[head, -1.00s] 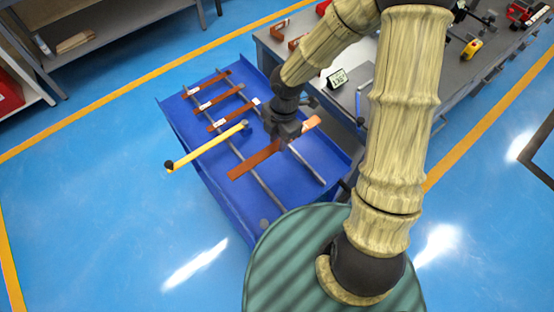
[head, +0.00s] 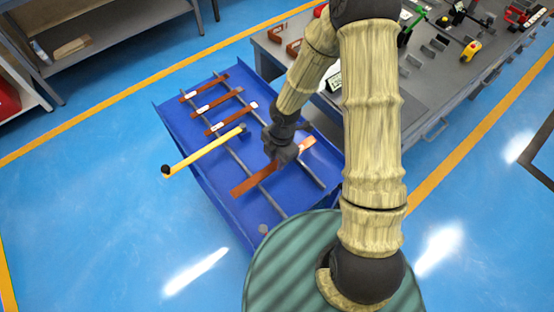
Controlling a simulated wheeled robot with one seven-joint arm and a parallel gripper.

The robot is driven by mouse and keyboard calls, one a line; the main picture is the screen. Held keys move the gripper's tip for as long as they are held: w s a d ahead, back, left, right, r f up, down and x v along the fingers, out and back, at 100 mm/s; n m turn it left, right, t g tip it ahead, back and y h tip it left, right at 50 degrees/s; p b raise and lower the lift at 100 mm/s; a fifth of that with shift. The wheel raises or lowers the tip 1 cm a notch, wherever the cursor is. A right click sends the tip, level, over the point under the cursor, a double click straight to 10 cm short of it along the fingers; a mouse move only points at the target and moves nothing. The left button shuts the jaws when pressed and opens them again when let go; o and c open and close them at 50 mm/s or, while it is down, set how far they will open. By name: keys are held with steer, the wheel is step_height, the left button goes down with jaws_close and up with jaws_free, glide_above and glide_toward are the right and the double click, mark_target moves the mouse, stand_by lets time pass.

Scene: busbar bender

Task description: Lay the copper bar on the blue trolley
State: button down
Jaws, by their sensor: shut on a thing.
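The copper bar (head: 252,180) is a long flat reddish strip with a brighter right end. It lies slantwise over the near part of the blue trolley (head: 212,172). My gripper (head: 283,158) is shut on the bar right of its middle and hides part of it. The bar crosses above two grey rails (head: 263,192) of the trolley, roughly in line with the other bars. I cannot tell whether it touches the rails.
Several other copper bars (head: 216,95) with white labels lie across the rails farther back. A yellow handle (head: 205,150) sticks out on the trolley's left. A grey workbench (head: 440,80) with tools stands at the right. Shelves (head: 110,40) stand at the back left.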

steer(key=shift+f, duration=0.2)
steer(key=shift+f, duration=0.35)
steer(key=shift+f+b, duration=0.1)
steer(key=shift+b, duration=0.25)
steer(key=c, duration=1.1)
jaws_free()
steer(key=shift+w+r+p, duration=0.1)
steer(key=shift+r+p, duration=0.3)
steer(key=shift+r, duration=0.05)
steer(key=r+p, duration=0.1)
steer(key=r, duration=0.3)
steer(key=d+r, duration=0.1)
steer(key=r, duration=0.3)
steer(key=r+p, duration=0.1)
steer(key=r, duration=0.3)
steer(key=shift+w+d+p, duration=0.15)
steer(key=shift+w+p, duration=0.1)
steer(key=shift+p, duration=0.1)
